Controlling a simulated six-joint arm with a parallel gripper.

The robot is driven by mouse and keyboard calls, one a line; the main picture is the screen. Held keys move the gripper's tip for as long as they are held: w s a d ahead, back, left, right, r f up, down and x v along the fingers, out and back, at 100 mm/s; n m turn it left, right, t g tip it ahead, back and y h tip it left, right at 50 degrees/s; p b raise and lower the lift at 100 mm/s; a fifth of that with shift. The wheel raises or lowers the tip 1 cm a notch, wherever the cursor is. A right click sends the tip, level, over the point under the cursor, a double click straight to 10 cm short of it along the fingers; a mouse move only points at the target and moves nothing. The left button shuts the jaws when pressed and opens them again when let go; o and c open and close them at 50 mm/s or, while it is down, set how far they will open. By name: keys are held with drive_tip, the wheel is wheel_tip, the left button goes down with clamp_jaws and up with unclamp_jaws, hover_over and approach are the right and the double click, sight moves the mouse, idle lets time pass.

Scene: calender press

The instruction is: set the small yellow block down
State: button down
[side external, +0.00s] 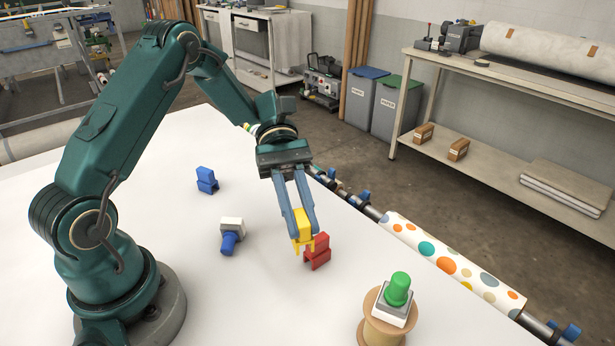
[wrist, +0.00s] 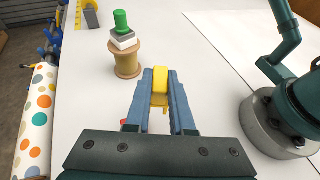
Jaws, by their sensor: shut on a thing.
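My gripper (side external: 305,234) is shut on the small yellow block (side external: 301,219), which sits between its two fingertips and points down toward the white table (side external: 180,265). In the wrist view the yellow block (wrist: 159,77) shows between the fingers of my gripper (wrist: 161,82). A red block (side external: 319,247) stands on the table right beside the yellow one. In the side view they overlap, and I cannot tell whether they touch. I cannot tell whether the yellow block touches the table.
A blue block (side external: 207,180) and a white-and-blue piece (side external: 230,233) lie left of my gripper. A wooden spool (side external: 381,325) bearing a green-topped piece (side external: 398,290) stands at front right. A dotted roll (side external: 450,262) lines the table edge.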

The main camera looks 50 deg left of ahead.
drive_tip(key=w+a+f+n+t, duration=0.1)
drive_tip(key=w+a+n+t, duration=0.1)
drive_tip(key=a+n+t, duration=0.1)
drive_tip(key=w+a+f+n+t, duration=0.1)
drive_tip(key=w+a+n+t, duration=0.2)
drive_tip(key=a+t, duration=0.1)
drive_tip(key=w+a+f+n+t, duration=0.1)
drive_tip(key=w+a+n+t, duration=0.1)
drive_tip(key=a+n+t, duration=0.1)
drive_tip(key=shift+w+a+f, duration=0.3)
drive_tip(key=shift+a+f, duration=0.05)
drive_tip(key=shift+f, duration=2)
drive_tip(key=c, duration=0.8)
unclamp_jaws()
